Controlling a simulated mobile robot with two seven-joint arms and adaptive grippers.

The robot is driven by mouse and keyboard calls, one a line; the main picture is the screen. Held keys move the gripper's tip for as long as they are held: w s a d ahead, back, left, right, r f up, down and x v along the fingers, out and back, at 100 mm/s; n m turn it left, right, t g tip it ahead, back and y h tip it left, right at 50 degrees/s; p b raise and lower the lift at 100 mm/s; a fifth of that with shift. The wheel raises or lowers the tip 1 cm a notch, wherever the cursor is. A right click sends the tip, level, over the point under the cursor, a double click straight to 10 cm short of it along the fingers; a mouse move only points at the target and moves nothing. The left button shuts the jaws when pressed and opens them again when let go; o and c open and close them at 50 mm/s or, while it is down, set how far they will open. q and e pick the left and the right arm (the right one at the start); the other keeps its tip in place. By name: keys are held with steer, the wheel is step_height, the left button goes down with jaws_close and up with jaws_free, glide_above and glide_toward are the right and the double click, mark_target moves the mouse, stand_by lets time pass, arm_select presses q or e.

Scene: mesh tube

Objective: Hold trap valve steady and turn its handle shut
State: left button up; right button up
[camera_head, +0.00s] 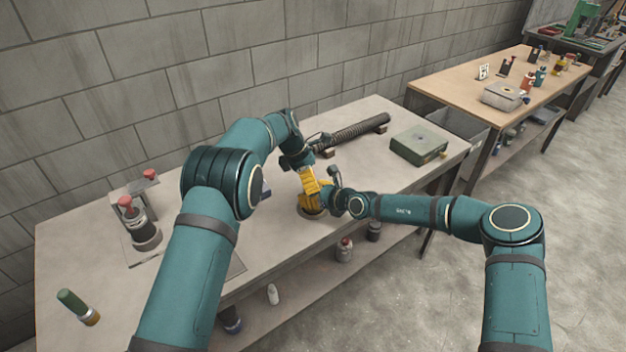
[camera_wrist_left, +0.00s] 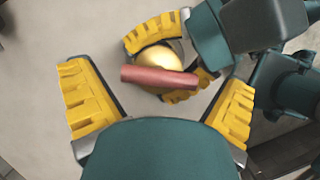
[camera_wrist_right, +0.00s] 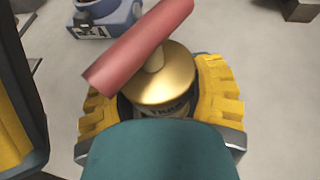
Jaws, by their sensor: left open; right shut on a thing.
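The trap valve has a round brass top (camera_wrist_right: 165,82) and a red bar handle (camera_wrist_right: 140,48) across it; the handle also shows in the left wrist view (camera_wrist_left: 160,77). My right gripper (camera_wrist_right: 158,105) is shut on the valve, with yellow fingers on both sides of the body. My left gripper (camera_wrist_left: 160,100) is open above the valve, its fingers apart on either side of the handle and not visibly touching it. In the head view the grippers and arms mostly hide the valve.
A ribbed dark tube (camera_head: 355,132) lies on blocks at the bench's back. A green box (camera_head: 418,144) stands right of it. Red-topped items (camera_head: 138,222) and a green-handled tool (camera_head: 78,306) are on the left. A block wall (camera_head: 250,70) is behind.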

arm_select(q)
steer(key=shift+d+f, duration=0.1)
steer(key=shift+f, duration=0.2)
steer(key=c, duration=1.1)
steer(key=shift+f, duration=0.1)
steer(key=shift+c, duration=0.2)
steer(key=m+g, duration=0.1)
steer(key=m, duration=0.1)
steer(key=shift+d+m, duration=0.1)
steer(key=shift+m, duration=0.3)
steer(key=shift+m+g, duration=0.6)
steer(key=shift+m, duration=0.8)
